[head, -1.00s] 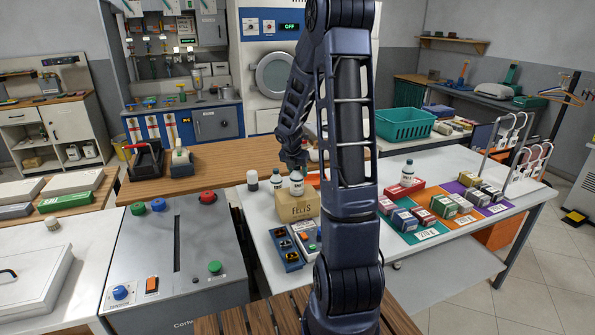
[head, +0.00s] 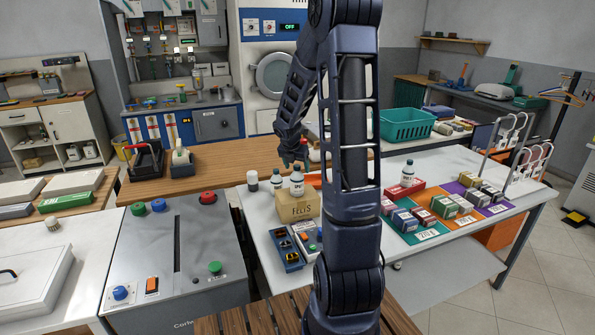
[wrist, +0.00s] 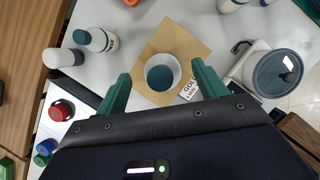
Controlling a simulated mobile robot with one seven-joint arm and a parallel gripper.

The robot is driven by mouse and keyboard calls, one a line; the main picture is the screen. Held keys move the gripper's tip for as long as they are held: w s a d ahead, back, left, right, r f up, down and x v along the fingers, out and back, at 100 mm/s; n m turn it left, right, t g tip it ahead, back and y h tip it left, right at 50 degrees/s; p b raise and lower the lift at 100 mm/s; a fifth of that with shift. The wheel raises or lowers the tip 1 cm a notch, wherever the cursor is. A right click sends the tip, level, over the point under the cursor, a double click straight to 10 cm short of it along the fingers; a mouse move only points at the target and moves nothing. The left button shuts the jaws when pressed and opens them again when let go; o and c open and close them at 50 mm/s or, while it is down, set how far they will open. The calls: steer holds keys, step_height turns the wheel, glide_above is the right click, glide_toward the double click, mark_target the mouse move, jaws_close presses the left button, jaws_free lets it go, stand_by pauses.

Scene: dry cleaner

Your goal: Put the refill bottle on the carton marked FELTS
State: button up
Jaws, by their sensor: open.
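The tan carton marked FELTS (head: 298,209) stands on the white table in the head view; its top shows in the wrist view (wrist: 150,48). A white bottle with a dark blue-green cap (head: 297,185) stands upright on it; in the wrist view I see this bottle from above (wrist: 160,74), with carton top around it. My gripper (head: 291,163) is above the bottle in the head view. In the wrist view its two green fingers (wrist: 161,70) are spread on either side of the bottle, with gaps, and hold nothing. The bottle's label is not readable.
A blue tray (head: 286,250) and a white device (head: 308,238) lie in front. A red box (head: 405,190) and small cartons are to the right.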

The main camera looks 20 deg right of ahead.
steer(key=v, duration=0.9)
steer(key=s+a+r+m, duration=0.2)
steer(key=s+r+m, duration=0.2)
steer(key=s+m, duration=0.3)
steer(key=s+a+r+m, duration=0.1)
steer(key=s+r+m, duration=0.45)
steer(key=s, duration=0.25)
steer(key=s+a+m+t+y, duration=0.1)
steer(key=s+a+m+y, duration=0.2)
steer(key=s+m, duration=1.1)
steer(key=shift+s+a+r, duration=0.35)
steer(key=shift+s+a, duration=0.25)
steer(key=shift+s, duration=0.3)
